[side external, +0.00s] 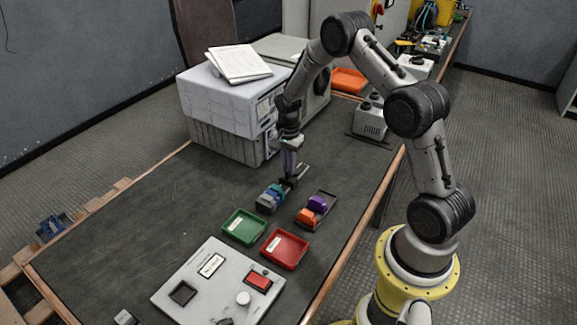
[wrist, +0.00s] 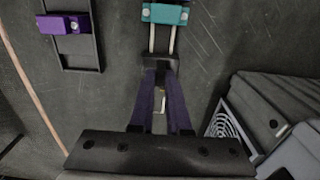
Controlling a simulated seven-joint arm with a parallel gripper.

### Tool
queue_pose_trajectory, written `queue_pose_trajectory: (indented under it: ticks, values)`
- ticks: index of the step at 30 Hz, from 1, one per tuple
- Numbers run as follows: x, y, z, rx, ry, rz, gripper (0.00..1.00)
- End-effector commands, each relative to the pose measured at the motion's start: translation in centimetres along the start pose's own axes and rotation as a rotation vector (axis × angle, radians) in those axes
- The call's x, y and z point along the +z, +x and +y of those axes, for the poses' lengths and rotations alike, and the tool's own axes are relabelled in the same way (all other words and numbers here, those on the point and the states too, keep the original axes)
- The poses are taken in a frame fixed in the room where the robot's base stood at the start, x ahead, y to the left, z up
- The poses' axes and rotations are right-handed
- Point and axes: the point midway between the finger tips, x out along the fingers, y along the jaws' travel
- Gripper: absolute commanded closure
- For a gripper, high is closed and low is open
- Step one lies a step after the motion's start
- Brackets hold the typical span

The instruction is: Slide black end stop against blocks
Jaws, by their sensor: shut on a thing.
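The black end stop (wrist: 160,62) sits on two thin metal rods (wrist: 151,40) in the wrist view. My gripper (wrist: 158,78) has purple fingers and is shut on the end stop; in the side view my gripper (side external: 289,176) points down at the far end of the rods. A teal block (wrist: 165,13) sits on the rods at the top edge of the wrist view. A gap with bare rods shows between it and the end stop. In the side view the blocks (side external: 270,196) form a row of teal, blue and grey; the end stop is hard to make out there.
A dark tray (side external: 328,203) beside the rods holds a purple block (side external: 317,203) and an orange block (side external: 306,217). A green bin (side external: 243,228), a red bin (side external: 284,250) and a control panel (side external: 219,283) lie nearer. A grey cabinet (side external: 226,142) stands behind left. The left tabletop is clear.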

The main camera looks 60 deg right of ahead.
Motion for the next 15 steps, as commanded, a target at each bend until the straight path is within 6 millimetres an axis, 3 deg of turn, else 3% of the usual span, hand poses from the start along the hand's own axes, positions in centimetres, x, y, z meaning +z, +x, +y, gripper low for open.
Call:
queue_pose_trajectory:
  ticks: [15]
  values:
    - [2.4,0.0,0.0,0.001,-0.002,-0.001,1.00]
